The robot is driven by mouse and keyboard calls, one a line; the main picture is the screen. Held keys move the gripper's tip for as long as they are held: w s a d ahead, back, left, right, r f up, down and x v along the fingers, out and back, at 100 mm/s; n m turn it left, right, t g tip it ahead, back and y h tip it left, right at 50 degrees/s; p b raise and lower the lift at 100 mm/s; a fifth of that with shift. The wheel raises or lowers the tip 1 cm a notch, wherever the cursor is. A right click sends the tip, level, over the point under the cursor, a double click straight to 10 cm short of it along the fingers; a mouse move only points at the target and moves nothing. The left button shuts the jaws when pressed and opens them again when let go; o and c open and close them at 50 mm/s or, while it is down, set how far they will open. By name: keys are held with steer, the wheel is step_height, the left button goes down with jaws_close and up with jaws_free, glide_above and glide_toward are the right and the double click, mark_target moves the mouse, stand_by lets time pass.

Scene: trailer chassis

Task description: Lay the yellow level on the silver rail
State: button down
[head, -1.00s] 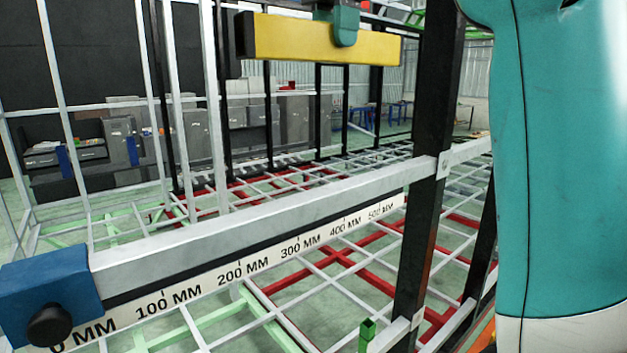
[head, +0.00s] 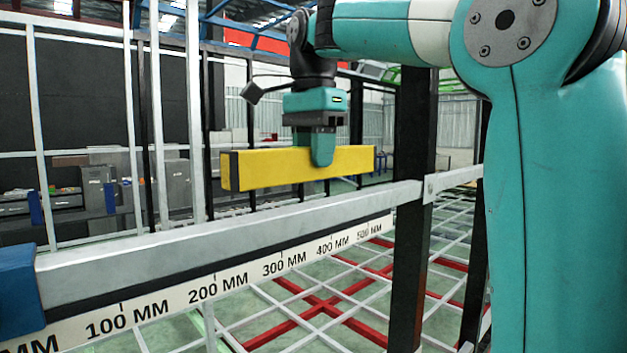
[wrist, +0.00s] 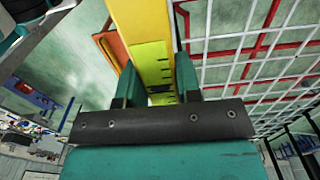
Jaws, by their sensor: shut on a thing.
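The yellow level (head: 268,169) is a long bar with a dark end cap, held roughly horizontal above the silver rail (head: 200,236) in the head view. A gap shows between the level's underside and the rail, though depth between them is hard to judge. My gripper (head: 322,158) is shut on the level near its middle, pointing down. In the wrist view the level (wrist: 150,50) runs between the two teal fingers of my gripper (wrist: 158,88). The far face of the level is hidden.
A measuring strip (head: 215,288) marked in MM runs below the rail. A blue block (head: 16,300) sits at the rail's left end. A black post (head: 412,200) stands at its right. A floor grid of white and red bars (head: 320,300) lies beyond.

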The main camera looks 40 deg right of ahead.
mark_target(313, 176)
steer(key=shift+f, duration=1.8)
steer(key=shift+f, duration=0.25)
steer(key=c, duration=0.8)
jaws_free()
steer(key=shift+r, duration=0.1)
step_height(313, 176, up, 12)
steer(key=shift+r, duration=0.15)
